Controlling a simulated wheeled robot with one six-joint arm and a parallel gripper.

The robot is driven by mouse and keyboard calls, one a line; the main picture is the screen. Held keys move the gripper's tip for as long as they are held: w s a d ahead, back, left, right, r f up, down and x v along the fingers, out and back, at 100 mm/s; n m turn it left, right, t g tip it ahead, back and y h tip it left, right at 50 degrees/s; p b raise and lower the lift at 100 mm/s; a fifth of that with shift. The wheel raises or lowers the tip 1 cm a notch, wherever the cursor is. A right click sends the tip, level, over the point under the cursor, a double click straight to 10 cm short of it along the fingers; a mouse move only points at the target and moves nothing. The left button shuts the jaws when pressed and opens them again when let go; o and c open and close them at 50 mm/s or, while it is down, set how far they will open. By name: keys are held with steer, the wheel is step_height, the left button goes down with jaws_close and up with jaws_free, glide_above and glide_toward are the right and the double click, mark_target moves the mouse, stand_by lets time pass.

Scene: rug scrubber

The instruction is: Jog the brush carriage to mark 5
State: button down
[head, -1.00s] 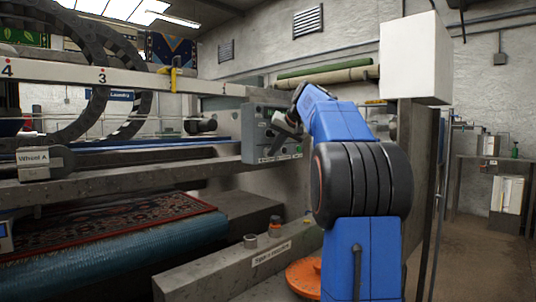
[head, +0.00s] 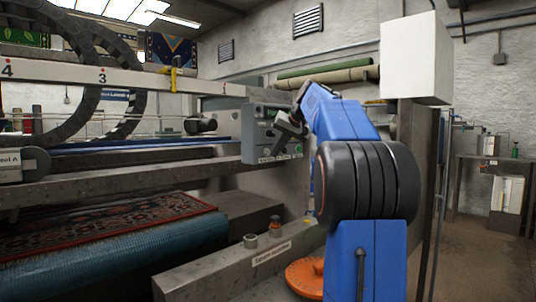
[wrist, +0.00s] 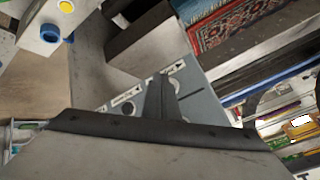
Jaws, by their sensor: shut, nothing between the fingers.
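The numbered rail (head: 140,82) runs across the head view with marks 4, 3 and 1 readable; mark 5 is not in view. The carriage part with the label ending "eel A" (head: 10,166) is at the far left edge, partly cut off. A cable chain (head: 80,115) loops over the rail near mark 3. The grey control panel (head: 258,137) is at the rail's right end. My gripper (head: 287,131) is shut and empty at the panel's face. In the wrist view its fingertips (wrist: 160,85) overlap the panel (wrist: 203,98); contact cannot be told.
A yellow piece (head: 174,75) hangs on the rail between marks 3 and 1. A patterned rug (head: 110,235) lies below. A concrete ledge (head: 235,262) with two knobs and an orange disc (head: 304,277) are in front. Open floor (head: 480,255) lies at right.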

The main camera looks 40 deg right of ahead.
steer(key=shift+s, duration=0.1)
steer(key=s, duration=0.4)
steer(key=shift+s+d, duration=0.35)
steer(key=shift+s, duration=0.05)
steer(key=shift+s, duration=0.1)
stand_by(1.2)
